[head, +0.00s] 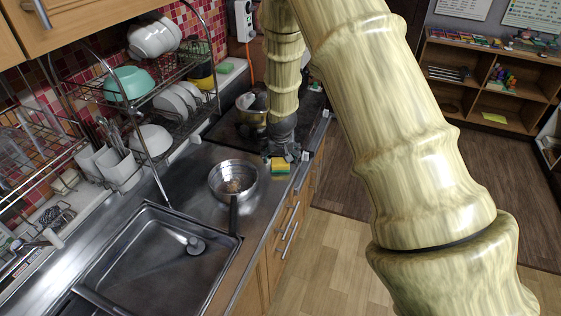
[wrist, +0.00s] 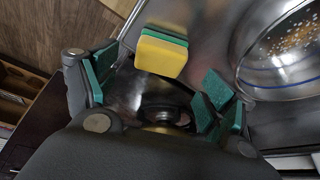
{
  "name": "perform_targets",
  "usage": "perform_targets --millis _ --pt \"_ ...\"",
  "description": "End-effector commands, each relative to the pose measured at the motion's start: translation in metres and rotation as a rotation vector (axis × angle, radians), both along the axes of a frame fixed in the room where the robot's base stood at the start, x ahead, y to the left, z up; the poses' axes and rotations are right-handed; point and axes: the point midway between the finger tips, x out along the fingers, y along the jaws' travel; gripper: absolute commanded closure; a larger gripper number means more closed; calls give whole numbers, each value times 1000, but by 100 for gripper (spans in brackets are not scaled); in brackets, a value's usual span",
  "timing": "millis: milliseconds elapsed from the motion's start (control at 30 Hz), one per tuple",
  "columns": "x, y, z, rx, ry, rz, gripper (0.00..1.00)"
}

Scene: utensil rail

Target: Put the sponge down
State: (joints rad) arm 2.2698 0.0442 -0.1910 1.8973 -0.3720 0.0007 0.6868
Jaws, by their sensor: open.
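A yellow and green sponge (head: 280,166) rests on the steel counter close to its front edge, beside the metal bowl. In the wrist view the sponge (wrist: 160,57) shows its yellow face and a green layer. My gripper (head: 285,156) is low over the counter, right at the sponge. In the wrist view my gripper (wrist: 160,80) is open, with green pads on its spread fingers. The sponge lies ahead of the gap between them, and neither finger visibly grips it.
A metal bowl (head: 233,181) with a dark handle and bits of food stands left of the sponge. The sink (head: 150,262) is nearer. A dish rack (head: 165,85) with crockery lines the wall. A pot (head: 250,108) stands behind my gripper. A green sponge (head: 225,68) lies farther back.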

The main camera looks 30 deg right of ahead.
Motion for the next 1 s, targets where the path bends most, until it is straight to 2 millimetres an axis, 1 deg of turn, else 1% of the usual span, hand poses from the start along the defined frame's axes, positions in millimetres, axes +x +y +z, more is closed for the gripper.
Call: perform_targets --millis 300,500,700,1000 --pt "-12 6 34 0 -1 -1 17" --pt "-18 8 47 0 -1 0 17" --pt "-20 9 51 0 0 0 17" --pt "-20 9 52 0 0 0 17"
